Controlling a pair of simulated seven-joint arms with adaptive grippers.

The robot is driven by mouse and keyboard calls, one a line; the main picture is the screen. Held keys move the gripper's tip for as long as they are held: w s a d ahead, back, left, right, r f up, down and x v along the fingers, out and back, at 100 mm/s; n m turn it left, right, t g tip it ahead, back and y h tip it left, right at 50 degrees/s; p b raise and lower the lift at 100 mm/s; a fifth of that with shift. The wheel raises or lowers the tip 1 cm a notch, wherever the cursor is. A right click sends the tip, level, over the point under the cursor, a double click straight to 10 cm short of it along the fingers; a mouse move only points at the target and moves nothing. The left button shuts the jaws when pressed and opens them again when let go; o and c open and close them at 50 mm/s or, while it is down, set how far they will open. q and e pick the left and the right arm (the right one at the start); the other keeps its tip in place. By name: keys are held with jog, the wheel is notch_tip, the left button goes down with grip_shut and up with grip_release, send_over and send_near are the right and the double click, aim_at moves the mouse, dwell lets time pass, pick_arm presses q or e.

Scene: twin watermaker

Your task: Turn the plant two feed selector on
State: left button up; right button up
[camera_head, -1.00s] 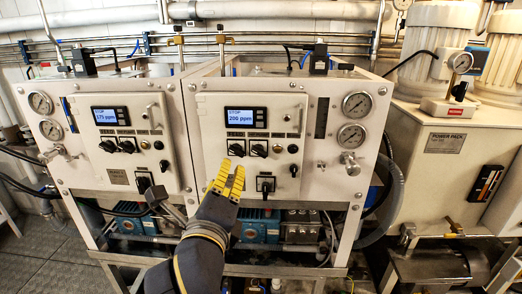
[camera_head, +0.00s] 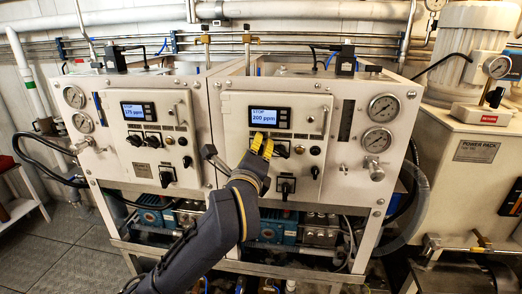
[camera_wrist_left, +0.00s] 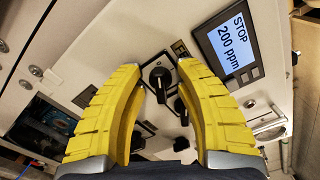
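The plant two panel is the right-hand one, with a display (camera_head: 269,117) reading STOP 200 ppm; the display also shows in the left wrist view (camera_wrist_left: 231,45). Below it is a row of black selector knobs. My left gripper (camera_head: 262,146), with yellow fingers, is at the left part of this row and hides the knob there. In the left wrist view my left gripper (camera_wrist_left: 161,100) is open, with a black selector knob (camera_wrist_left: 160,82) between and beyond its fingers, apart from both. A second knob (camera_wrist_left: 182,108) is partly hidden by the right finger. The knob labels are unreadable. My right gripper is not in view.
The left panel has a display (camera_head: 138,111) reading 175 ppm and similar knobs. Right of the plant two knobs are two gauges (camera_head: 380,108) and a valve knob (camera_head: 375,170). A larger black switch (camera_head: 285,186) sits below the row. The power pack (camera_head: 478,150) stands at the right.

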pick_arm(q)
jog(key=shift+w, duration=0.1)
grip_shut()
dwell(0.3)
jog(key=shift+m, duration=0.7)
grip_release()
